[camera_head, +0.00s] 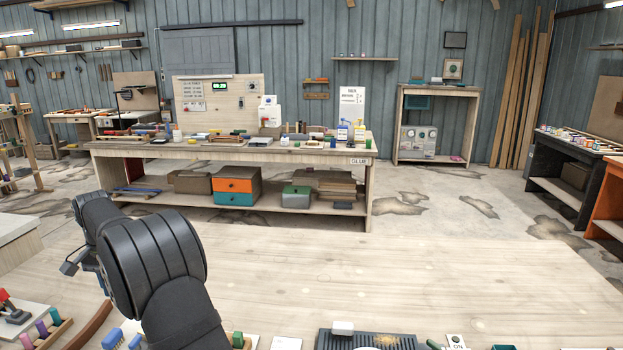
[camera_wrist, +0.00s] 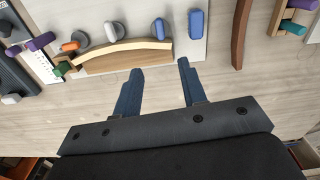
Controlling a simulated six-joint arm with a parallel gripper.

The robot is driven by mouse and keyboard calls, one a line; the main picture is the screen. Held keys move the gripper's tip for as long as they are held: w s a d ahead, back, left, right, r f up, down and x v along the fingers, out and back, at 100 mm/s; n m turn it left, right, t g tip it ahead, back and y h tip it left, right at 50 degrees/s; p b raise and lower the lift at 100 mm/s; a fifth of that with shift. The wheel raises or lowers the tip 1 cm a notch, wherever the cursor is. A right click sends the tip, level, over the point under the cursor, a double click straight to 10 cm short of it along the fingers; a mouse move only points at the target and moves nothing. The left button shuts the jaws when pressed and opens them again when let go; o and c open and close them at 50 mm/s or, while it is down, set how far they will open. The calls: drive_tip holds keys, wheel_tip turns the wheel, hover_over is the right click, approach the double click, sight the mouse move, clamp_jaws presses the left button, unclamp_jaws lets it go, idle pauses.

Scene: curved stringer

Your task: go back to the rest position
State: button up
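My gripper (camera_wrist: 159,66) shows in the wrist view with its two blue fingers spread apart and nothing between them. It is over the pale wooden bench (camera_head: 400,270). Beyond the fingertips lies a light curved wooden strip (camera_wrist: 118,57) on a pale board (camera_wrist: 190,48), with orange, grey and blue clamp-like pieces along it. In the head view my dark arm rises at the lower left, and the gripper's fingers cannot be made out there.
A brown curved strip (camera_wrist: 240,35) lies right of the board; it also shows in the head view (camera_head: 92,326). A rack of coloured pieces (camera_head: 45,331) is at the lower left. A black grooved tray (camera_head: 365,340) sits at the front edge. The bench's middle is clear.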

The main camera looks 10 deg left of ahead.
wheel_tip(320, 180, down, 16)
drive_tip(key=n, duration=0.4)
drive_tip(key=shift+f+n, duration=0.2)
drive_tip(key=shift+n, duration=0.2)
drive_tip(key=shift+m, duration=0.9)
drive_tip(key=o, duration=1.1)
drive_tip(key=shift+o, duration=1.3)
drive_tip(key=shift+w+d+r, duration=0.1)
drive_tip(key=shift+d+r, duration=0.1)
drive_tip(key=shift+r, duration=0.05)
drive_tip(key=d+r+m, duration=0.4)
drive_tip(key=d+r, duration=1.2)
drive_tip(key=d, duration=0.5)
drive_tip(key=f, duration=0.9)
drive_tip(key=shift+a+f, duration=0.2)
drive_tip(key=shift+f, duration=0.15)
